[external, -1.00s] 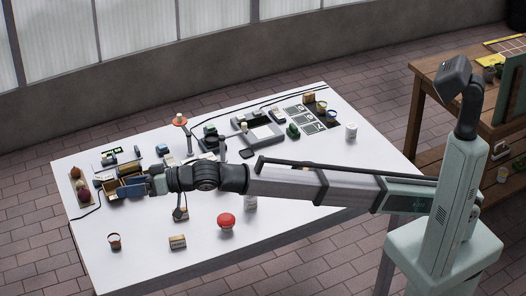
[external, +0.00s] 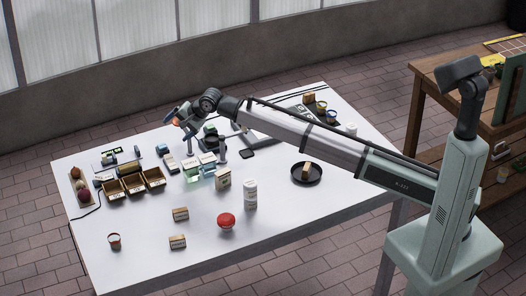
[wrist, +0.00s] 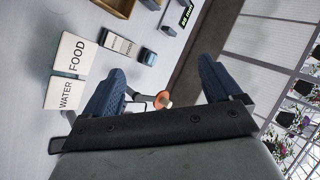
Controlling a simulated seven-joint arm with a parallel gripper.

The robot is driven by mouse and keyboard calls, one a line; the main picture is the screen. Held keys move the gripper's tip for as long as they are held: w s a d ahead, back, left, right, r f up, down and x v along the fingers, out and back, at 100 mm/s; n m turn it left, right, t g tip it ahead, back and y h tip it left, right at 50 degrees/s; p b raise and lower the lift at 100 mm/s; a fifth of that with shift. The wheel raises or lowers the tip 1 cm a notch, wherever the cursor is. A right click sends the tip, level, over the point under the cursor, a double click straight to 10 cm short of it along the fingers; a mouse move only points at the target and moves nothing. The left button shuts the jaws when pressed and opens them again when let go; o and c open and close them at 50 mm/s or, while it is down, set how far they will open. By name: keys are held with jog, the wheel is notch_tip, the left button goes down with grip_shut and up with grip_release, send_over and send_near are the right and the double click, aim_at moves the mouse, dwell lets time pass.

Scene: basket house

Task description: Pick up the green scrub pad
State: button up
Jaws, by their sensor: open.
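I cannot single out the green scrub pad with certainty. A small dark-green item (external: 210,129) lies on the far middle of the table in the external view, close to my gripper, but it is too small to identify. My gripper (external: 180,122) is raised over the far side of the table, open, with nothing held. In the wrist view the two blue fingers of my gripper (wrist: 163,70) are spread apart. An orange-topped stand (wrist: 163,99) shows between them. No green pad shows in the wrist view.
The white table (external: 145,240) holds three open brown boxes (external: 134,186), a red-topped item (external: 226,220), a white bottle (external: 250,194) and a black dish (external: 306,173). FOOD (wrist: 73,54) and WATER (wrist: 64,93) labels show in the wrist view.

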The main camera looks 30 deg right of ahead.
jog(key=w+d+f+m+g+h, duration=0.1)
jog(key=w+d+f+m, duration=0.15)
jog(key=d, duration=0.45)
jog(key=w+d+f+m+g, duration=0.15)
jog(key=w+d, duration=0.25)
jog(key=d, duration=0.4)
jog(key=w+d+f+m+h, duration=0.1)
jog(key=w+d+f+m, duration=0.15)
jog(key=d, duration=0.45)
jog(key=s+d+m+g+h, duration=0.1)
jog(key=s+d+g, duration=0.15)
jog(key=d, duration=1.15)
jog(key=s+d+m+g+h, duration=0.15)
jog(key=s+d, duration=0.25)
jog(key=d, duration=1.1)
jog(key=f, duration=0.4)
jog(key=a+f, duration=0.1)
jog(key=f, duration=0.3)
jog(key=a+f, duration=0.1)
jog(key=f, duration=0.3)
jog(key=shift+w+a+f, duration=0.15)
jog(key=shift+w+f, duration=0.1)
jog(key=shift+w, duration=0.15)
jog(key=shift+c, duration=0.3)
jog(key=c, duration=1.1)
